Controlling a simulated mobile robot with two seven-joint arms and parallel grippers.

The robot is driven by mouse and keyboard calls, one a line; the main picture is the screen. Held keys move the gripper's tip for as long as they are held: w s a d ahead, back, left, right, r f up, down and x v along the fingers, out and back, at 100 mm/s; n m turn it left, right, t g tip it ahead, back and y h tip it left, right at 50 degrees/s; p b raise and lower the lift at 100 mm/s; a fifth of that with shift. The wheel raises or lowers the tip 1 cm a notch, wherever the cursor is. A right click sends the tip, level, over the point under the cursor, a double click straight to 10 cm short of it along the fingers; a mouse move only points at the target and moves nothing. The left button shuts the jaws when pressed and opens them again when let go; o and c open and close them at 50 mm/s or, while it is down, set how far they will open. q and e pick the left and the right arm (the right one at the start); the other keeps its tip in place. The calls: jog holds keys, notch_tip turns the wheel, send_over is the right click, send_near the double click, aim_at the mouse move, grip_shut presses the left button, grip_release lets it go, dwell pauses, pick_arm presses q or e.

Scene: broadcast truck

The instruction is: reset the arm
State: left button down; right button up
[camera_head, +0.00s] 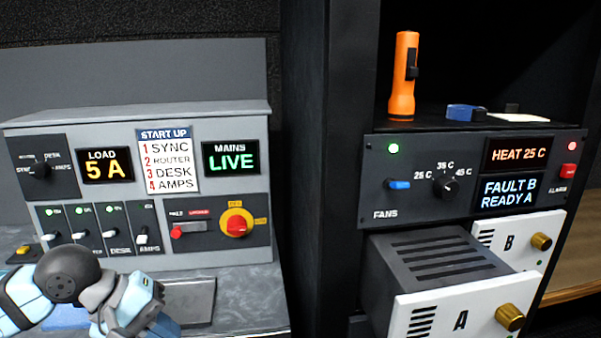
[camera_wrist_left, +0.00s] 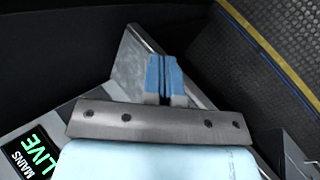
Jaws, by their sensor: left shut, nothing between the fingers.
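My left arm (camera_head: 130,300) comes in low at the left of the head view, in front of the grey power panel (camera_head: 235,180). My left gripper (camera_wrist_left: 164,62) shows in the left wrist view with its two blue fingers together and nothing between them. Beyond the fingertips is a grey slab-like surface. I cannot make out the fingertips in the head view. My right gripper is in neither view.
To the right stands a dark rack with a fan panel (camera_head: 470,213) reading HEAT 25 C and FAULT B, READY A. Module A (camera_head: 460,312) sticks out below it; module B (camera_head: 520,240) sits further in. An orange flashlight (camera_head: 404,80) stands on top.

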pick_arm(q)
jog(key=s+d+n+g+h, duration=0.1)
jog(key=s+d+n+h, duration=0.3)
jog(key=d+n+h, duration=0.65)
jog(key=w+a+f+n+t+y, duration=0.2)
jog(key=f+n+t+y, duration=0.35)
jog(key=n, duration=1.25)
jog(key=w+a+f+n+t+y, duration=0.1)
jog(key=a+f+n+t+y, duration=0.15)
jog(key=f+n+t, duration=1.1)
jog(key=s+f+n+g+y, duration=0.7)
jog(key=s+f+n+g, duration=0.45)
jog(key=n, duration=0.95)
notch_tip(320, 180, up, 14)
jog(key=a+t+p, duration=0.2)
jog(key=p, duration=1.7)
jog(key=shift+s+p, duration=0.3)
jog(key=shift+s, duration=0.1)
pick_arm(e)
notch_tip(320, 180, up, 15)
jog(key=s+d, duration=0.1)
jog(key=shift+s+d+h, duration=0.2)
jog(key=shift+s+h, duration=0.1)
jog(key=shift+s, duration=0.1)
